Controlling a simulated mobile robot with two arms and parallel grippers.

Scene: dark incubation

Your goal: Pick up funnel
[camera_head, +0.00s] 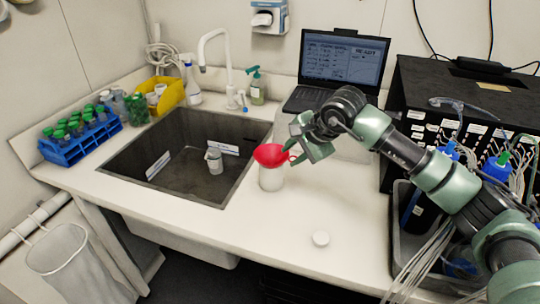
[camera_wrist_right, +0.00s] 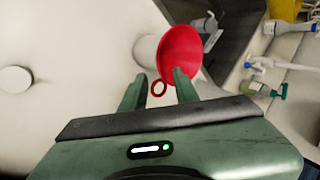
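The red funnel (camera_head: 268,155) sits in the mouth of a whitish container (camera_head: 271,180) on the counter, just right of the sink. In the right wrist view the funnel (camera_wrist_right: 181,52) shows its open cone, with a small ring handle (camera_wrist_right: 159,87) on its near side. My right gripper (camera_head: 298,143) is at the funnel's right side. In the wrist view its two fingers (camera_wrist_right: 158,88) are apart, with the ring handle between their tips and a gap showing on both sides. My left gripper is not in view.
A white round lid (camera_head: 320,238) lies on clear counter in front. The sink (camera_head: 190,150) holds a small cup (camera_head: 213,160). A laptop (camera_head: 340,65) stands behind my right gripper. A black equipment box (camera_head: 450,110) stands at right. A blue tube rack (camera_head: 80,140) is at left.

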